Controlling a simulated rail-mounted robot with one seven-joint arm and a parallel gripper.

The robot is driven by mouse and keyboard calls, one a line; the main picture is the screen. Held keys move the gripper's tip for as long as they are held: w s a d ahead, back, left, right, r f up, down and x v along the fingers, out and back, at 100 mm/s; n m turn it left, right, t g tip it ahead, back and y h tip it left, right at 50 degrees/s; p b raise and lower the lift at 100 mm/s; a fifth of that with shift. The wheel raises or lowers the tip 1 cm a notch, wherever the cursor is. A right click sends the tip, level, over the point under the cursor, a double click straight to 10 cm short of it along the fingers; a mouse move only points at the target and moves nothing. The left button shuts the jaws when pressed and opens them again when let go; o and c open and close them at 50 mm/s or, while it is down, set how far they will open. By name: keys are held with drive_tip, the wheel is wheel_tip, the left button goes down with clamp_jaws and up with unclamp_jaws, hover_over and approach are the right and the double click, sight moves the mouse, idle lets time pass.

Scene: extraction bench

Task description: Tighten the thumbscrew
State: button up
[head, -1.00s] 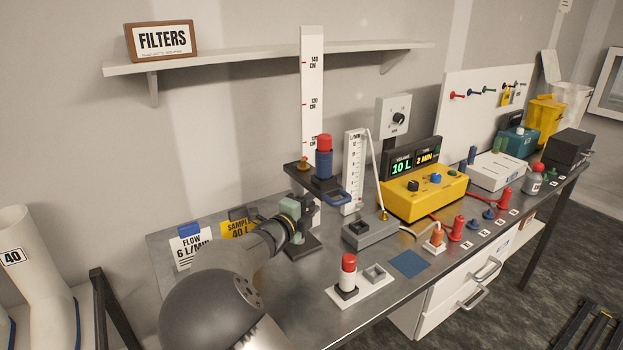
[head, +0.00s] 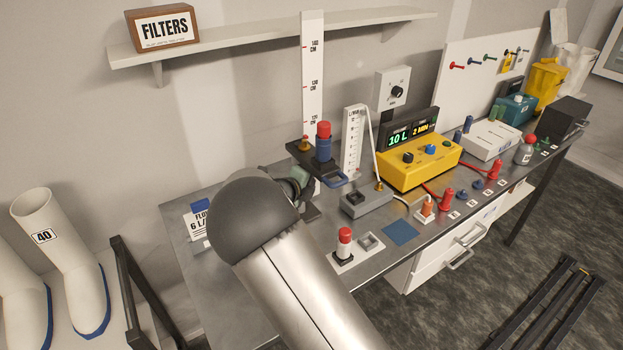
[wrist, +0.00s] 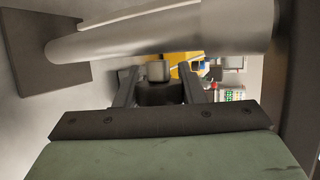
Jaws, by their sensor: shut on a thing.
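My gripper (wrist: 160,80) shows in the wrist view with a finger on either side of a dark, rounded knob (wrist: 159,94), which looks like the thumbscrew. The fingers are shut on it. A light grey cylinder (wrist: 158,71) shows just beyond the knob. In the head view my arm hides the fingers and the knob; only my green-grey wrist part shows, at the foot of the tall white ruler stand (head: 313,70). A dark shelf on that stand carries a blue and red bottle (head: 323,143) and a small brass piece (head: 304,144).
A smooth grey bar (wrist: 150,42) crosses close above the fingers in the wrist view. A yellow control box (head: 420,162), a grey block (head: 367,202) and a white flowmeter scale (head: 353,140) stand to the right. A red-capped vial (head: 344,243) stands near the bench front.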

drive_tip(key=o, duration=1)
drive_tip(key=b+v, duration=0.3)
drive_tip(key=v, duration=1.4)
drive_tip(key=shift+s+r, duration=0.15)
